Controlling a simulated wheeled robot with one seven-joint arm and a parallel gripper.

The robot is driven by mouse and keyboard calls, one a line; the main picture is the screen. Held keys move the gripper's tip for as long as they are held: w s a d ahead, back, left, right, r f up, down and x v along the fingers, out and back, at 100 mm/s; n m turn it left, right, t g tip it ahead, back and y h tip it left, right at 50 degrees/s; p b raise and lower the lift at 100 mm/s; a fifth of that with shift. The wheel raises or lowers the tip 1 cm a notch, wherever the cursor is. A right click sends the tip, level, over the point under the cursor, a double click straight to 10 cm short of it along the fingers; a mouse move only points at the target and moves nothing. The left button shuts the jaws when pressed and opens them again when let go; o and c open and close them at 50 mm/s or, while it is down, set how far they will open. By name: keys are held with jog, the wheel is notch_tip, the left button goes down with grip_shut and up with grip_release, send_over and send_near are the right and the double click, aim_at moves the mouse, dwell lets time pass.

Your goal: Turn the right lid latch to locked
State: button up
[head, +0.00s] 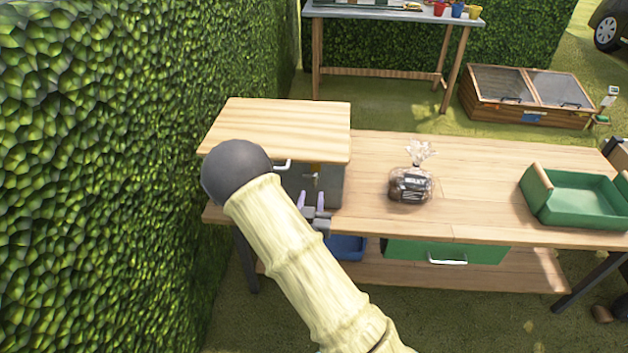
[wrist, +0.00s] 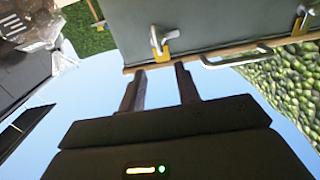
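The box (head: 330,190) is grey with a light wooden lid (head: 285,125), at the left end of the workbench. The lid is down on it. The right lid latch (head: 316,172) is a small silver lever on a yellow plate, right of the lid handle (head: 283,164). In the upside-down wrist view this latch (wrist: 156,40) shows left of the handle (wrist: 237,57), its lever pointing away from the lid edge. The other latch (wrist: 302,19) is at upper right. My gripper (head: 312,197) is open and empty in front of the right latch; its fingers (wrist: 161,90) are apart and not touching it.
A bag of dark goods (head: 410,186) and a green tray (head: 580,195) stand on the workbench (head: 460,205). A hedge (head: 110,150) rises close on the left. The bench middle is mostly clear.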

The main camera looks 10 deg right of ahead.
aim_at(315, 178)
jog(key=x, duration=0.8)
jog(key=shift+c, duration=0.3)
jog(key=shift+f, duration=0.1)
grip_shut()
